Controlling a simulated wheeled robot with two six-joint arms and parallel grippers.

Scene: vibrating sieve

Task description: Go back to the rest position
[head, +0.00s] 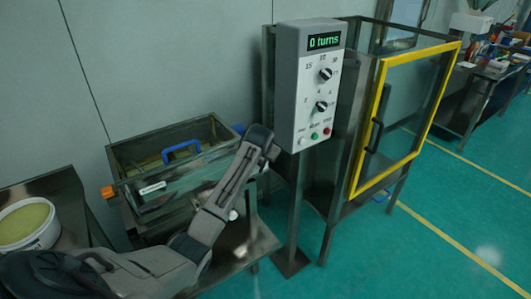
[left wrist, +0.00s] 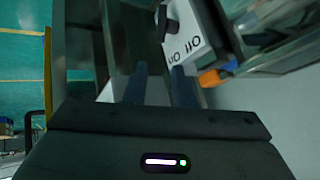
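My left arm comes in from the lower left in the head view. Its gripper (head: 272,150) is at the lower left edge of the grey control box (head: 295,60). In the left wrist view the two fingers of my left gripper (left wrist: 162,88) are apart with nothing held between them. The white control box (left wrist: 200,45) with a black knob shows just beyond them. I cannot tell whether the fingers touch it. In the head view the display reads "0 turns", above two black knobs and a row of small buttons. My right gripper is in neither view.
A glass-sided sieve box (head: 215,128) with a blue handle stands behind my left arm. A white bucket (head: 48,238) of yellowish material is at the far left. A yellow-framed glass door (head: 440,90) is right of the control box. The green floor at the right is clear.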

